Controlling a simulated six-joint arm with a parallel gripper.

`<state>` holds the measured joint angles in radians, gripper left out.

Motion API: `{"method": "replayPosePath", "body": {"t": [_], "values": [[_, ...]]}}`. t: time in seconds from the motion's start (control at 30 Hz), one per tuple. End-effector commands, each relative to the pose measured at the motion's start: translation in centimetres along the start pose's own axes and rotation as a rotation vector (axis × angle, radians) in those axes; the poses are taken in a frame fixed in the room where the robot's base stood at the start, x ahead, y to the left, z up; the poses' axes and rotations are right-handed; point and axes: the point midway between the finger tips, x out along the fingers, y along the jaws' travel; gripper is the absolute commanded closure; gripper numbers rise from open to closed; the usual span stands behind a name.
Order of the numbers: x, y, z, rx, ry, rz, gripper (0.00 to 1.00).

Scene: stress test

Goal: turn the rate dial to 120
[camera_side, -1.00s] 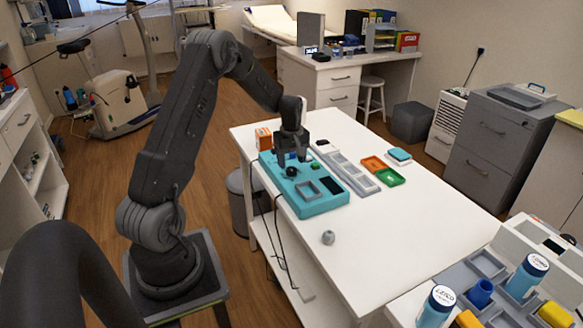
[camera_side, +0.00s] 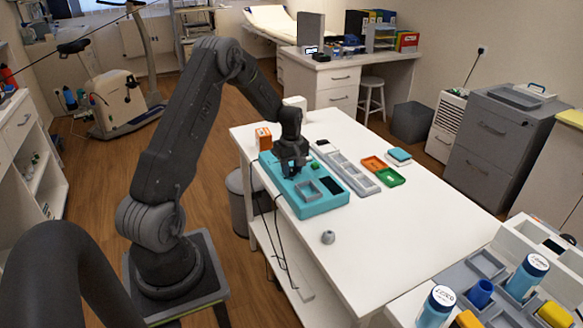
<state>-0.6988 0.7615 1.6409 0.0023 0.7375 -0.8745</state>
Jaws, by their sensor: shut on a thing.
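A teal control box (camera_side: 318,207) lies on the white table (camera_side: 400,235). It has a grey square frame (camera_side: 307,190), a dark display (camera_side: 331,186) and a small green knob (camera_side: 315,167) on top. My gripper (camera_side: 291,172) is down at the box's far left part and shut on a dark dial there. The dial is mostly hidden by the fingers, so its setting cannot be read.
An orange box (camera_side: 263,138) stands left behind the teal box. A grey compartment tray (camera_side: 347,172), an orange tray (camera_side: 374,164) and a green tray (camera_side: 390,177) lie to its right. A small grey knob-like piece (camera_side: 328,237) lies in front.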

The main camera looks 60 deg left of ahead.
Motion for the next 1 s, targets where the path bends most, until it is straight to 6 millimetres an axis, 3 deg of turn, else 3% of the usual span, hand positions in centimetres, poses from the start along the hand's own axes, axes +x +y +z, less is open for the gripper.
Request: {"method": "replayPosePath", "body": {"t": [0.1, 0.47, 1.0], "values": [[-0.03, -0.01, -0.01, 0.0, 0.0, 0.0, 0.9], [-0.03, -0.01, 0.01, 0.063, -0.001, 0.0, 0.9], [-0.03, -0.01, 0.08, 0.508, -0.004, 0.0, 0.9]]}}
